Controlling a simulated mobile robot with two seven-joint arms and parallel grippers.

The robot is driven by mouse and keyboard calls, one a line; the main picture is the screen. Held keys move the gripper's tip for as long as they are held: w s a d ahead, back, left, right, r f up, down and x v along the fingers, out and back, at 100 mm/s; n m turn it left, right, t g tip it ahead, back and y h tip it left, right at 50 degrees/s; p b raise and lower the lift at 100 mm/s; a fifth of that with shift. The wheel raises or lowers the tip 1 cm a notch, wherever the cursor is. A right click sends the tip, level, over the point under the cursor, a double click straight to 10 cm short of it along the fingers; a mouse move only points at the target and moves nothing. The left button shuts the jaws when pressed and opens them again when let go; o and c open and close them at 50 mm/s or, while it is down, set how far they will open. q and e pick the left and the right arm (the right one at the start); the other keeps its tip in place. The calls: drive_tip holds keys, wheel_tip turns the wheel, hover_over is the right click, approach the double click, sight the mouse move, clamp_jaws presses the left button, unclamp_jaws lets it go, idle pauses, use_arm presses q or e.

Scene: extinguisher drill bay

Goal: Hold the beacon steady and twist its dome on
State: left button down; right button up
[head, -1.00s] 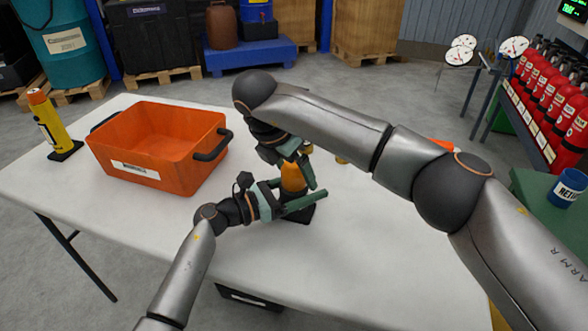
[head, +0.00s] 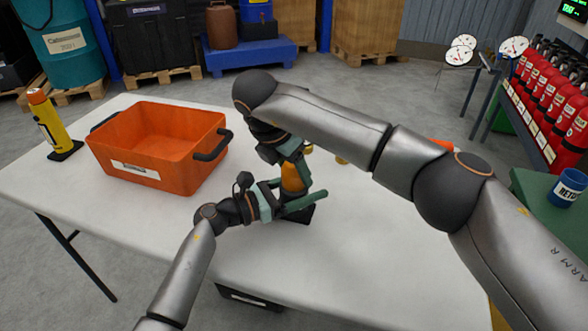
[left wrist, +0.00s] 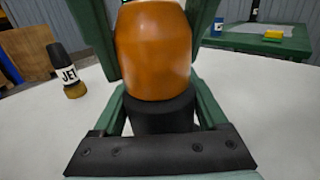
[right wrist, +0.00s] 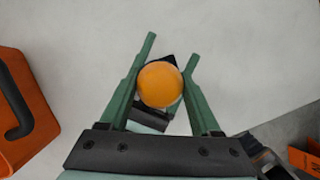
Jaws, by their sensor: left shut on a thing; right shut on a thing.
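The beacon stands upright on the white table, its orange dome (head: 293,179) on top of its black base (head: 299,215). In the left wrist view the dome (left wrist: 153,50) sits on the black base (left wrist: 165,116), with no clear gap showing. My left gripper (head: 300,203) is shut on the base from the left. My right gripper (head: 297,165) comes from above and is shut on the dome. In the right wrist view the round top of the dome (right wrist: 160,84) lies between my right fingers, and the base is mostly hidden below it.
An orange crate (head: 160,172) with black handles stands left on the white table (head: 360,255). A yellow cylinder (head: 47,122) stands at the far left corner. A nozzle marked JET (left wrist: 66,70) stands behind the beacon. The table's front right is clear.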

drive_tip(key=n+y, duration=0.1)
drive_tip(key=n, duration=0.2)
drive_tip(key=shift+n+t, duration=0.3)
drive_tip(key=shift+n, duration=0.1)
drive_tip(key=n+y, duration=0.1)
drive_tip(key=n, duration=0.2)
drive_tip(key=shift+n+y, duration=0.3)
drive_tip(key=shift+y, duration=0.1)
drive_tip(key=n+y, duration=0.1)
drive_tip(key=n, duration=0.2)
drive_tip(key=shift+n, duration=0.3)
drive_tip(key=shift+n+y, duration=0.8)
drive_tip(key=shift+n, duration=1.1)
drive_tip(key=o, duration=1.4)
